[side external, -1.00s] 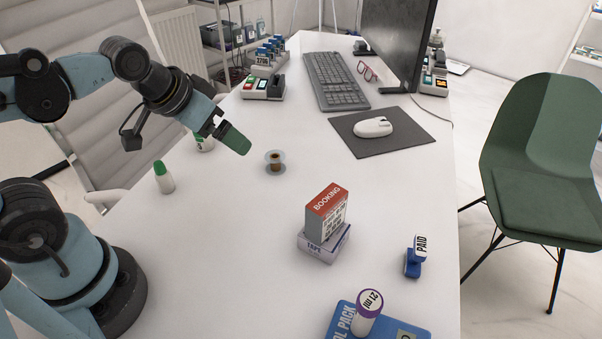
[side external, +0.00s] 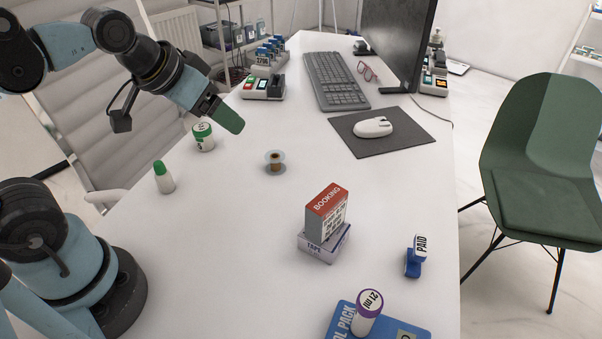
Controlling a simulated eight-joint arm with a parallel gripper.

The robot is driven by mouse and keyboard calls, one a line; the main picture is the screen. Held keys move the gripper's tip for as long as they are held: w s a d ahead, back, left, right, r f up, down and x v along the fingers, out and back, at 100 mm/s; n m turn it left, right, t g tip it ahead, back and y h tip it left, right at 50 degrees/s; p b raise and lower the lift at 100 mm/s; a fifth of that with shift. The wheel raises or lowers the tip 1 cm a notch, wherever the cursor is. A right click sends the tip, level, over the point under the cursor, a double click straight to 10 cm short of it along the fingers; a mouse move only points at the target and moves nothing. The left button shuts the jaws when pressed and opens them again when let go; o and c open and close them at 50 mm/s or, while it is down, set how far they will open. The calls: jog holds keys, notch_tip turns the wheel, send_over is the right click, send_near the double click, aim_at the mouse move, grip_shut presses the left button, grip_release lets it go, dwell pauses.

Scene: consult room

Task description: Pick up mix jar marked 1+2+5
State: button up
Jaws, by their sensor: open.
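No marking 1+2+5 is readable on any jar. A white jar with a green lid (side external: 203,137) stands upright near the table's left edge; its small label is unclear. A white jar with a purple lid reading 21 ml (side external: 367,313) stands on a blue pack at the front. My gripper (side external: 229,120) is open, with green-padded fingers, in the air above and right of the green-lidded jar in the picture. Nothing shows between the fingers, which overlap from this side.
A green-capped bottle (side external: 164,177), a small spool (side external: 275,162), stacked Booking and tape boxes (side external: 324,222) and a blue PAID stamp (side external: 415,256) stand on the white table. A keyboard (side external: 335,80) and mouse (side external: 373,127) lie further back. The table between the spool and boxes is clear.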

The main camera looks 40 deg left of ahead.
jog(key=w+a+n+t+h, duration=0.2)
jog(key=a+n+h, duration=0.2)
jog(key=a+n, duration=0.95)
jog(key=w+a+n+t+h, duration=0.1)
jog(key=w+a+n+h, duration=0.15)
jog(key=a+n, duration=1.05)
jog(key=n, duration=0.3)
send_near(210, 134)
jog(key=w+f, duration=0.2)
jog(key=shift+w+a, duration=0.15)
jog(key=shift+w, duration=0.1)
jog(key=shift+w+d+f, duration=0.3)
jog(key=shift+w+f, duration=0.1)
jog(key=shift+x, duration=3.15)
jog(key=c, duration=1)
